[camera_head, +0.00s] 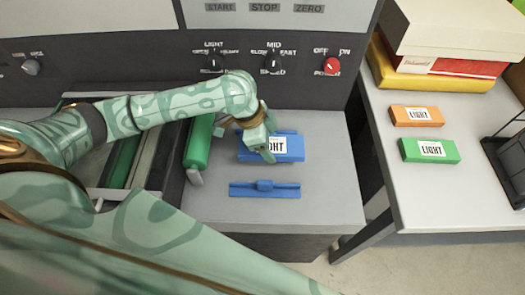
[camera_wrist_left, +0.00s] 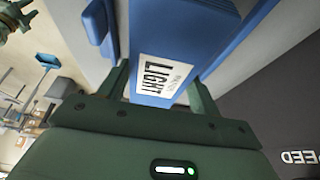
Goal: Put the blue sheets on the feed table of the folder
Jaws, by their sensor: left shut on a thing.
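The blue sheets (camera_head: 291,155) are a flat blue pack with a white LIGHT label. They are at the back of the grey feed table (camera_head: 335,205), between the blue side guides. My left gripper (camera_head: 262,143) is shut on the pack's left end in the head view. In the left wrist view the pack (camera_wrist_left: 190,40) runs away from my left gripper (camera_wrist_left: 160,92), its label between the fingers. Whether the pack touches the table cannot be told. The near blue guide (camera_head: 264,189) is apart from it.
A green roller (camera_head: 199,142) stands left of the pack. Behind is the control panel with a red knob (camera_head: 332,65). On the right-hand table are an orange pack (camera_head: 416,116), a green pack (camera_head: 430,151), stacked boxes (camera_head: 450,45) and a dark rack (camera_head: 508,160). The feed table's front right is clear.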

